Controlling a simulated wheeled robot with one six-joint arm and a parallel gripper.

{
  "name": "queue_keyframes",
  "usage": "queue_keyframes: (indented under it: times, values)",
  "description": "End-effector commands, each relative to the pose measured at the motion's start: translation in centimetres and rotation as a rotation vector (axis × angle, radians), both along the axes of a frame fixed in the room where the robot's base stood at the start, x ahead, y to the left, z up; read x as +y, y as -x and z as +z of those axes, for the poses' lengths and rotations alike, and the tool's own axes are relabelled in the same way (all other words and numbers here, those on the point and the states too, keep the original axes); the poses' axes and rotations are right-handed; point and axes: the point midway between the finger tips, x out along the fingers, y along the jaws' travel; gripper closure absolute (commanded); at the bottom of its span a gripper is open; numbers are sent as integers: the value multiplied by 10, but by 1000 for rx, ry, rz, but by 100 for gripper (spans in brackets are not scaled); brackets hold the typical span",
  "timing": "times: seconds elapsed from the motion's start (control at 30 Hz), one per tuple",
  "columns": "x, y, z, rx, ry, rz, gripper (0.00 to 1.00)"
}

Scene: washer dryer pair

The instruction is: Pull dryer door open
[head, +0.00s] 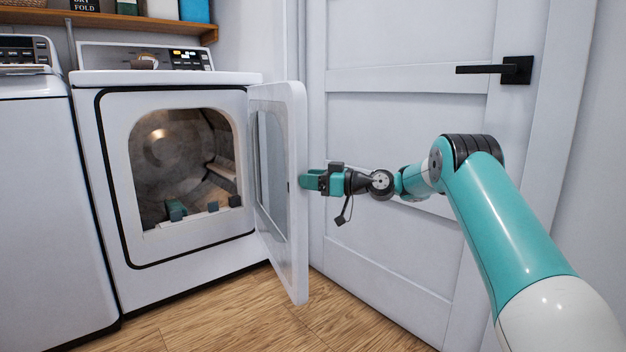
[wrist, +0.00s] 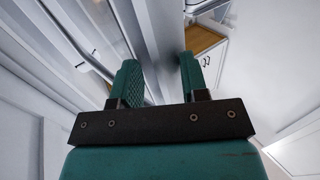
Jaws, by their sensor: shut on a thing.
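The white dryer (head: 172,85) stands at the left in the head view. Its door (head: 296,250) is swung wide out from the front, hinged on the right side of the opening, with a glass pane (head: 271,170) in it. My gripper (head: 308,181) is at the outer side of the door, near mid-height of its free edge, and its jaws are shut on the door. In the wrist view, my gripper (wrist: 160,75) shows two teal fingers with a white strip of the door (wrist: 157,40) between them. The exact contact is partly hidden.
The dryer drum (head: 170,150) is exposed, with small teal and dark shapes at its lower lip. A white washer (head: 45,190) stands to the left. A white room door (head: 400,130) with a black handle (head: 515,70) is close behind my arm. The wooden floor (head: 225,320) in front is clear.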

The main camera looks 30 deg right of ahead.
Motion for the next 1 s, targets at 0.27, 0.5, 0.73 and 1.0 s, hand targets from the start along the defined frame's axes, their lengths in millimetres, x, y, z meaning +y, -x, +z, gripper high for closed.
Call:
queue_keyframes:
  times: [0.27, 0.5, 0.73, 1.0]
  values:
    - [-8, -7, 5, -15, 7, -40, 63]
    - [-11, -6, 6, -18, 9, -43, 58]
    - [-24, 5, 8, -15, 9, -46, 77]
    - [-53, 40, 6, -8, 6, -34, 77]
